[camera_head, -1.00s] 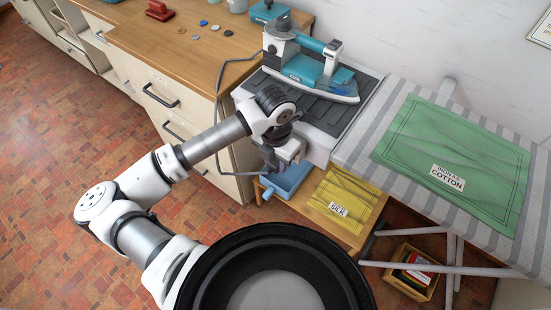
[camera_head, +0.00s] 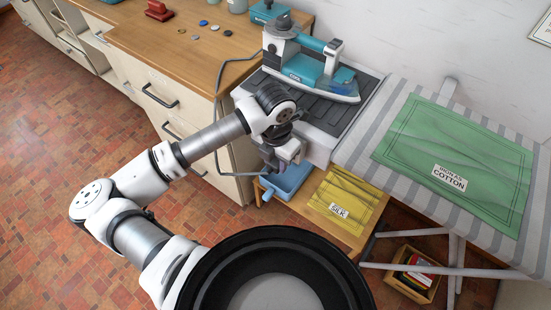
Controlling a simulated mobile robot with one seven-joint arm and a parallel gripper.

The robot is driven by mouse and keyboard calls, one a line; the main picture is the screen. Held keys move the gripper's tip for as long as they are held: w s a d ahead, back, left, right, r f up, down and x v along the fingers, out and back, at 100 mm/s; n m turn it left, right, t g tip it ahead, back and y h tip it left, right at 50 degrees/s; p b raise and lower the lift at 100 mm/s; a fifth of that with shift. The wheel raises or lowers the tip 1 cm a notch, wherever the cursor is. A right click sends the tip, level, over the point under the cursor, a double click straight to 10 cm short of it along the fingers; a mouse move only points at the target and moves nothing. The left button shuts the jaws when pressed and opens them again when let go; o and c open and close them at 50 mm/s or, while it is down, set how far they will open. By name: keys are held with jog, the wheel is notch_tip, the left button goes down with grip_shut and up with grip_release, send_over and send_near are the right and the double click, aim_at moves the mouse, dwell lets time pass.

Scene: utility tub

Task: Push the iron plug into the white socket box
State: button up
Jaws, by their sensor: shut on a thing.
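The teal and white iron (camera_head: 318,76) rests on the dark stand at the end of the ironing board. Its grey cord (camera_head: 217,120) loops over the counter edge and hangs down past the drawers toward the blue tub. My gripper (camera_head: 274,166) is low beside the stand, above the blue tub, pointing down. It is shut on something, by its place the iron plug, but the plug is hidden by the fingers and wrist. I cannot make out the white socket box; my arm may cover it.
The blue tub (camera_head: 291,186) and a yellow silk cloth (camera_head: 341,204) lie on a low wooden table. A green cotton cloth (camera_head: 455,165) covers the striped ironing board (camera_head: 385,125). The wooden counter (camera_head: 180,50) with drawers is at the left.

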jog(key=shift+w+d+b, duration=0.65)
jog(key=shift+w+b, duration=0.05)
jog(key=shift+w, duration=0.25)
jog(key=shift+b, duration=0.5)
dwell(1.2)
jog(key=o, duration=1)
jog(key=shift+w+d, duration=0.1)
jog(key=shift+o, duration=0.2)
